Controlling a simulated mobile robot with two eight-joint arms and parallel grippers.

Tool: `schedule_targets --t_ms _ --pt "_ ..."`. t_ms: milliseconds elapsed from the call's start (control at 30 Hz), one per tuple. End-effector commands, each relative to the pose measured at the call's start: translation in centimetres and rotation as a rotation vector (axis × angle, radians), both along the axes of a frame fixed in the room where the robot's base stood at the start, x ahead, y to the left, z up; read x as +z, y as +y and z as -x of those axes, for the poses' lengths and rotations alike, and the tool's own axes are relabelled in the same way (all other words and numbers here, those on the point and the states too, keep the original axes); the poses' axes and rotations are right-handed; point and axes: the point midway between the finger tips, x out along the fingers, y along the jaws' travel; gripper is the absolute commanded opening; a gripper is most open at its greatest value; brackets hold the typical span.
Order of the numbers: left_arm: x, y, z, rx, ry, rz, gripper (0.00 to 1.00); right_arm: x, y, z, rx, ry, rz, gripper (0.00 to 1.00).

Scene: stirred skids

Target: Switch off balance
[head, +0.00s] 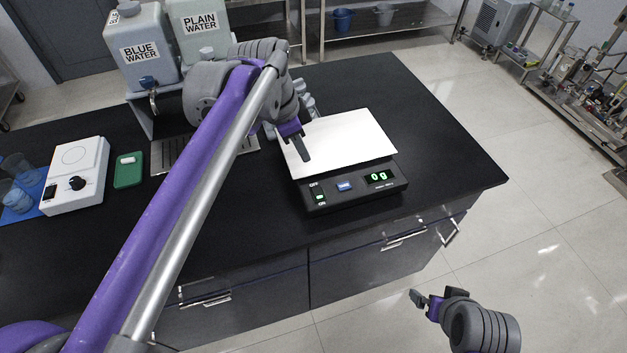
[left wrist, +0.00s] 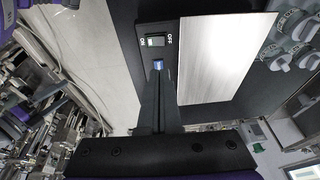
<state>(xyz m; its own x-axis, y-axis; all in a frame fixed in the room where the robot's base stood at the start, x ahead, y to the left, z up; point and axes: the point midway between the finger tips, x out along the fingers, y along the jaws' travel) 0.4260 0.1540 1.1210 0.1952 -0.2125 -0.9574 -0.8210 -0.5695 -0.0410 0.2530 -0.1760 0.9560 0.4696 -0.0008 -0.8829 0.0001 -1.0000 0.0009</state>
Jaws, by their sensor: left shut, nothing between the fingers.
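The balance (head: 352,198) stands on the black bench, with a bare pale weighing plate (head: 345,142). Its green display (head: 379,177) is lit and reads 0 g. The rocker switch (head: 319,195), marked OFF at the back and ON at the front, shows green near ON. A blue button (head: 344,186) lies between switch and display. My left gripper (head: 305,155) is shut and empty, pointing down over the plate's left part. In the left wrist view its fingers (left wrist: 157,85) point towards the blue button and the switch (left wrist: 155,41). My right gripper (head: 424,299) is low in front of the bench.
The BLUE WATER (head: 140,52) and PLAIN WATER (head: 200,24) containers stand at the back left. A white device with a black knob (head: 75,175) and a green pad (head: 128,170) lie at the left. Bench room is clear in front of the balance and to its right.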

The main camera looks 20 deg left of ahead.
Motion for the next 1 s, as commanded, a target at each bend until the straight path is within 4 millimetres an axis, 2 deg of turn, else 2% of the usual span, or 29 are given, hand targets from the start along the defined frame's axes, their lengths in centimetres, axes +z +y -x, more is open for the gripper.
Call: schedule_targets --t_ms 467,600,800,1000 --pt "-9.1 -2.0 -1.8 -0.001 0.001 0.0 0.0 -0.8 0.0 0.3 0.0 0.006 0.0 1.0" --pt "-11.2 -1.8 -2.0 0.001 0.001 -0.001 0.0 -0.8 0.0 0.3 0.0 0.006 0.0 1.0" --pt "-12.7 -1.7 -2.2 0.0 0.0 0.0 0.0 -0.9 0.0 0.3 0.0 0.006 0.0 1.0" --pt "-12.9 -1.7 -2.2 0.0 0.0 0.0 0.0 -0.9 0.0 0.3 0.0 0.006 0.0 1.0"
